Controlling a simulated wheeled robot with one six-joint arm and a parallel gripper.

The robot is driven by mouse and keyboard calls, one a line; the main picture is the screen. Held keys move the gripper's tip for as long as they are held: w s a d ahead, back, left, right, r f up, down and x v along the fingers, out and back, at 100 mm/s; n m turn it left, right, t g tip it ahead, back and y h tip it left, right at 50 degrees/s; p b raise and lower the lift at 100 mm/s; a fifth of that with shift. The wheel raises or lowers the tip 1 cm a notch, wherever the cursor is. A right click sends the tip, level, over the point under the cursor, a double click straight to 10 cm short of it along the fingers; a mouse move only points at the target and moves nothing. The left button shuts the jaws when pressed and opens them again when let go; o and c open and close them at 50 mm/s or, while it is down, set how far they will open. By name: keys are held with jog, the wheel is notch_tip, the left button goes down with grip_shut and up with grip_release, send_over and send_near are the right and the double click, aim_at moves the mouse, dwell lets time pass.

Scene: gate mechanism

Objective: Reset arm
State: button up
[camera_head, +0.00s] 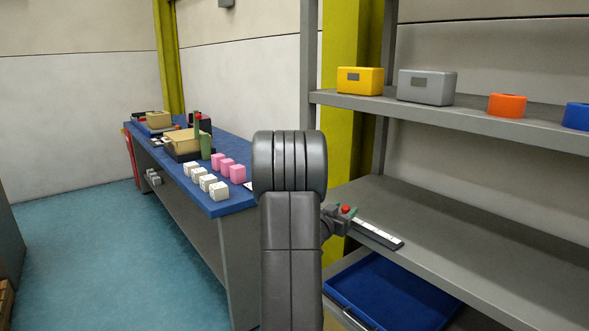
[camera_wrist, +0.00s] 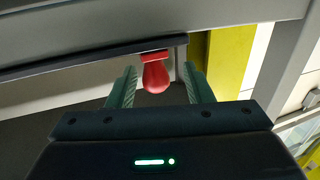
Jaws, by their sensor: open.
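My gripper (camera_head: 344,214) is open at the left end of the middle shelf, partly hidden behind my own arm in the head view. A red knob (camera_head: 346,209) shows between its green fingers, at the near end of a dark strip with a white marked face (camera_head: 378,234). In the wrist view my gripper (camera_wrist: 159,80) has one finger on each side of the red knob (camera_wrist: 155,76), with visible gaps on both sides. The knob joins a dark bar (camera_wrist: 90,57) there. Whether any finger touches the knob cannot be told.
The grey shelf rack (camera_head: 480,235) stands right. A blue tray (camera_head: 395,292) is below. A blue-topped bench (camera_head: 228,205) with blocks stands left; floor (camera_head: 85,245) is clear.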

jog(key=x, duration=0.3)
jog(key=shift+s+d, duration=0.15)
jog(key=shift+s, duration=0.2)
